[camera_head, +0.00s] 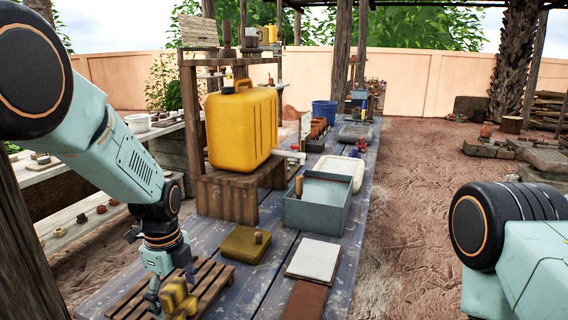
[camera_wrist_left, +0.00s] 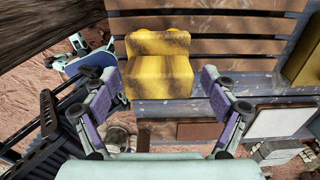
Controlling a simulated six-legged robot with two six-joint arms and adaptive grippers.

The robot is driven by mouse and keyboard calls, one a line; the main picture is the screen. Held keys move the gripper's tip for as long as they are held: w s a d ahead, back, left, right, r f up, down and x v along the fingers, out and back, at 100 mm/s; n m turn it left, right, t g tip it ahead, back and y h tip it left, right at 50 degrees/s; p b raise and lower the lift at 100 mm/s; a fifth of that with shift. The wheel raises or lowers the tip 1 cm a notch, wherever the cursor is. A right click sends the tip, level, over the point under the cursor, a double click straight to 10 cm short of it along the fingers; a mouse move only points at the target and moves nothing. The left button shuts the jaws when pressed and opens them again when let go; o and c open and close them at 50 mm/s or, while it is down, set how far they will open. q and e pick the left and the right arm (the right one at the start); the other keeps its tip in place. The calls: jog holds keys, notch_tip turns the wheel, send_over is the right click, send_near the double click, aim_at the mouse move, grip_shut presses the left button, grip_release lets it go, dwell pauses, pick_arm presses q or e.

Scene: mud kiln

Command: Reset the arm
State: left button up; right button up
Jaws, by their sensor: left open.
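My left arm comes in from the left in the head view and points down. My left gripper (camera_head: 172,284) is open above a slatted wooden rack (camera_head: 213,284) at the table's near end. A yellow, worn block-like object (camera_head: 178,298) is beside its fingers. In the left wrist view, the open left gripper (camera_wrist_left: 160,95) has its two fingers on either side of the lower part of the yellow object (camera_wrist_left: 160,62), apart from it. The object rests on the rack slats (camera_wrist_left: 225,45). Only a link of my right arm shows at the right; its gripper is out of view.
A yellow jerrycan (camera_head: 240,128) stands on a wooden stand (camera_head: 228,192). A grey metal basin (camera_head: 318,205), an olive box (camera_head: 245,244), a white tile (camera_head: 314,260) and a brown tile (camera_head: 305,301) lie on the blue-grey table. Bare ground is to the right.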

pick_arm(q)
notch_tip(320, 180, down, 5)
jog(key=shift+r, duration=0.15)
notch_tip(320, 180, up, 2)
jog(key=shift+w+r, duration=0.15)
jog(key=shift+s+r, duration=0.2)
jog(key=shift+r, duration=0.45)
jog(key=shift+w+f, duration=0.15)
jog(key=shift+f, duration=0.05)
